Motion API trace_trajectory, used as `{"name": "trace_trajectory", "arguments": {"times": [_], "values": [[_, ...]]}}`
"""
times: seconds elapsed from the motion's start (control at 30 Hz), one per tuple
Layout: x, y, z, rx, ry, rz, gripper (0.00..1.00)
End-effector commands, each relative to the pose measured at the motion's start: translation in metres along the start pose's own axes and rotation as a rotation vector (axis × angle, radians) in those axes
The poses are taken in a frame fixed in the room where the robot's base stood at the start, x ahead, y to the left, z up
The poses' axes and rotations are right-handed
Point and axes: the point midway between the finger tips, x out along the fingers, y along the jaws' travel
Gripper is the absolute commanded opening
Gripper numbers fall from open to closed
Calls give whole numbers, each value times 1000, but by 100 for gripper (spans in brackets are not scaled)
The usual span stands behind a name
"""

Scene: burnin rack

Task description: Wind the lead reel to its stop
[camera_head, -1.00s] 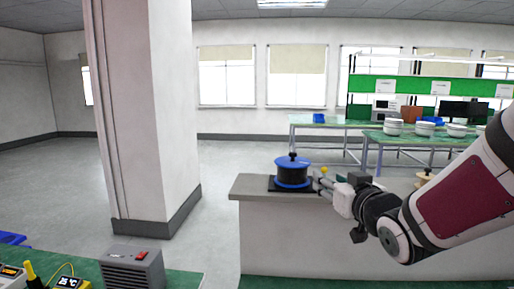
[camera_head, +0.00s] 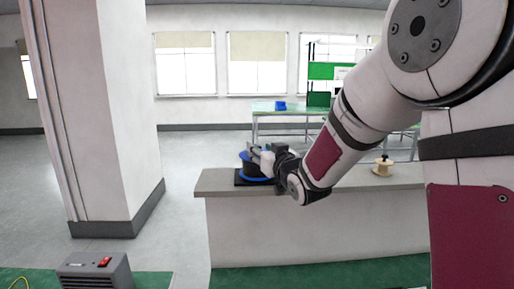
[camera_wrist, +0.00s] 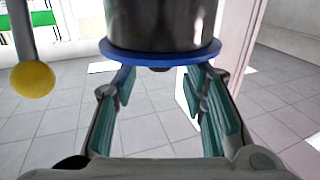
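The lead reel (camera_head: 249,168) has a black drum and blue flanges. It sits on a black base plate (camera_head: 240,181) at the left end of the grey counter. In the head view my gripper (camera_head: 256,151) reaches over it from the right and hides much of it. In the wrist view the black drum (camera_wrist: 160,25) and a blue flange (camera_wrist: 160,52) fill the top middle. My gripper (camera_wrist: 163,85) is open there, its teal-padded fingers apart just below the flange. Contact cannot be told. A yellow ball (camera_wrist: 32,79) on a grey rod shows at left.
The counter (camera_head: 345,178) runs right, with a pale spool (camera_head: 383,167) on it. A white pillar (camera_head: 125,120) stands at left. A grey box with a red switch (camera_head: 95,272) is on a green surface in the foreground. Floor between pillar and counter is clear.

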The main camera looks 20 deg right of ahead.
Motion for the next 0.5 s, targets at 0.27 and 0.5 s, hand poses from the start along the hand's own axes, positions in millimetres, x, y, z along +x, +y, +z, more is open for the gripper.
{"name": "trace_trajectory", "arguments": {"times": [0.27, 0.5], "values": [[20, 0, 0, 0, 0, 0, 39], [20, 0, 0, 0, 0, 0, 39]]}}
